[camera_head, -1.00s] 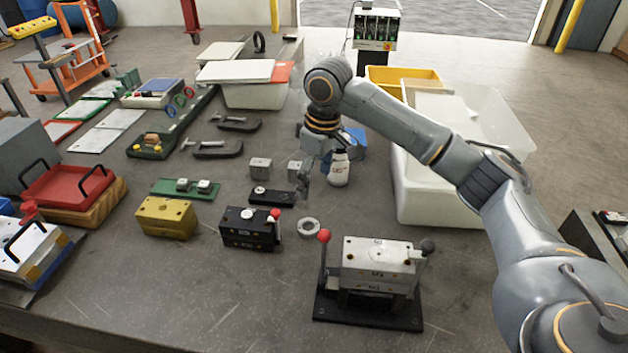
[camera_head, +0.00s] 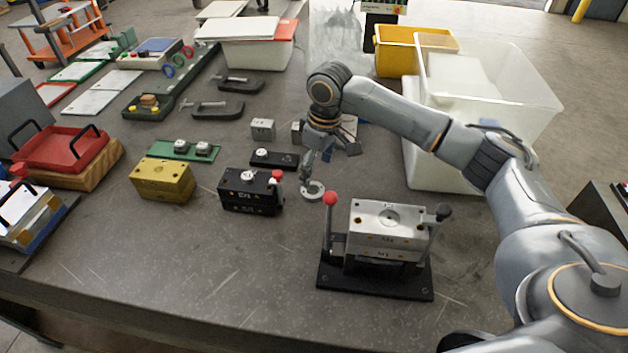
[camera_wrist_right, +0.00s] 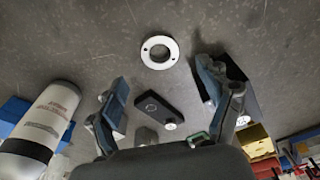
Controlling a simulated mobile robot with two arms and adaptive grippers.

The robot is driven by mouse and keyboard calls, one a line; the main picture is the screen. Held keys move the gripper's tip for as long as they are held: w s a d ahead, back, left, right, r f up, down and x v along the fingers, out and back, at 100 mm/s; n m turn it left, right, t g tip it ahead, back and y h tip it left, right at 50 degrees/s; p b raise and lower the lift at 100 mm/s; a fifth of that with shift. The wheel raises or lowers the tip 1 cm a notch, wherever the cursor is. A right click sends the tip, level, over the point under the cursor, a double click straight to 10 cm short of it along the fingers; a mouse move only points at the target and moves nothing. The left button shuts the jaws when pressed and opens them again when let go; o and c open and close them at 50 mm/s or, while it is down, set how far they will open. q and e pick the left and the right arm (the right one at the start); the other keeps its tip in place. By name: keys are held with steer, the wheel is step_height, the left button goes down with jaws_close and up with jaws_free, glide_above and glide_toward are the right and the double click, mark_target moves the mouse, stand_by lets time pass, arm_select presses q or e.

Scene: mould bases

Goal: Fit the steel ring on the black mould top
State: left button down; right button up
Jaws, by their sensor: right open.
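The steel ring (camera_head: 313,197) lies flat on the table, just right of the black mould (camera_head: 250,200). The black mould has a round seat on top and a red-knobbed lever at its right side. My right gripper (camera_head: 319,178) is just above the ring, pointing down, and partly covers its far side. In the right wrist view the ring (camera_wrist_right: 159,40) lies beyond the open, empty fingers (camera_wrist_right: 163,85), with small holes in its face. A dark block behind the right finger looks like the black mould (camera_wrist_right: 246,100). My left gripper is not in view.
A silver mould (camera_head: 385,240) with two levers stands to the right front. A yellow mould (camera_head: 162,182) stands left. A black plate (camera_head: 288,160) and small steel blocks (camera_head: 262,129) lie behind the ring. The front table is clear.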

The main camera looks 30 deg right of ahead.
mark_target(312, 193)
steer(key=f, duration=0.6)
steer(key=shift+w+a+f+p, duration=0.2)
steer(key=shift+w+f+p, duration=0.1)
steer(key=shift+w+p, duration=0.1)
steer(key=c, duration=1.4)
steer(key=shift+r+p, duration=1.05)
steer(key=shift+p, duration=0.25)
steer(key=shift+c, duration=0.2)
